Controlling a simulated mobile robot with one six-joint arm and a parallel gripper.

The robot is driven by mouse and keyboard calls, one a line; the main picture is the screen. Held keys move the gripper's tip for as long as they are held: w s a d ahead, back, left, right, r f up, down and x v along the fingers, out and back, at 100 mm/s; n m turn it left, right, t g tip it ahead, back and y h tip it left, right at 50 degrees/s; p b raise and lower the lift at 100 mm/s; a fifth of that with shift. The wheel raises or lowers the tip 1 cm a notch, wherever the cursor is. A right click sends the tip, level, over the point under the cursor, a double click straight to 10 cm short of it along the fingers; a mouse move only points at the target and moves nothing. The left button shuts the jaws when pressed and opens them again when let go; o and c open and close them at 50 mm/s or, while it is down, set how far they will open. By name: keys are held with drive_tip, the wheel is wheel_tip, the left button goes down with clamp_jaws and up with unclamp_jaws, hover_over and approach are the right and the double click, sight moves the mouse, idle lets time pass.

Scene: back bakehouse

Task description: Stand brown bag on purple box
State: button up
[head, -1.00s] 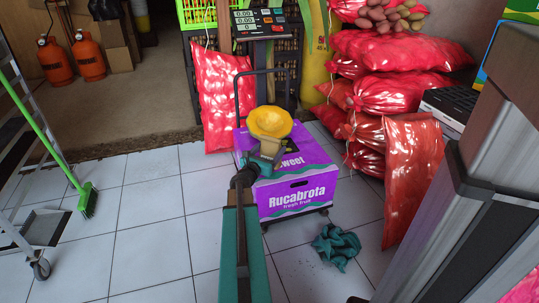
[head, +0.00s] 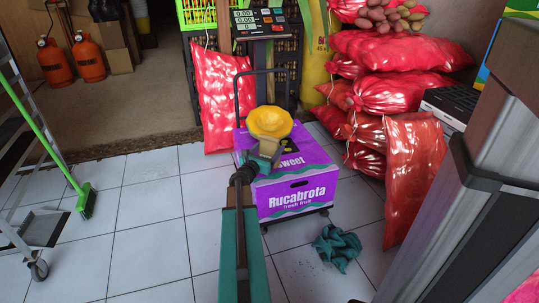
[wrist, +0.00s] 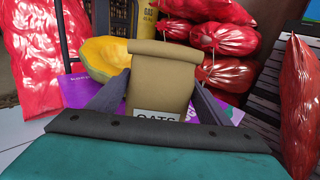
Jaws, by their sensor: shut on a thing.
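My gripper (wrist: 148,98) is shut on the brown bag (wrist: 160,80), a paper bag with a folded top and an "OATS" label partly cut off by my wrist. The bag looks upright between the fingers. In the head view my gripper (head: 264,152) is over the near part of the purple box (head: 295,190), and the bag is mostly hidden there. The box is printed "Rucabrota". In the wrist view purple (wrist: 75,90) shows behind and beside the bag. I cannot tell whether the bag touches the box.
A yellow squash-like thing (head: 270,121) appears on the box, close left of the bag in the wrist view. The box rests on a low trolley with a dark handle (head: 237,98). Red sacks (head: 412,165) stand right. A teal cloth (head: 337,247) lies on the tiles.

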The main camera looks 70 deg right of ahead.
drive_tip(key=shift+f+b, duration=0.5)
drive_tip(key=shift+f, duration=0.5)
drive_tip(key=shift+f, duration=0.15)
drive_tip(key=o, duration=1.8)
drive_tip(key=shift+a, duration=0.55)
drive_tip(key=shift+w+a+p, duration=0.2)
drive_tip(key=shift+a+p, duration=0.35)
drive_tip(key=shift+a, duration=1.25)
drive_tip(key=shift+w+a+p, duration=0.15)
drive_tip(key=shift+a+p, duration=0.45)
drive_tip(key=shift+a, duration=1.25)
drive_tip(key=shift+w+a+p, duration=0.2)
drive_tip(key=shift+a+p, duration=0.35)
drive_tip(key=shift+a, duration=1.25)
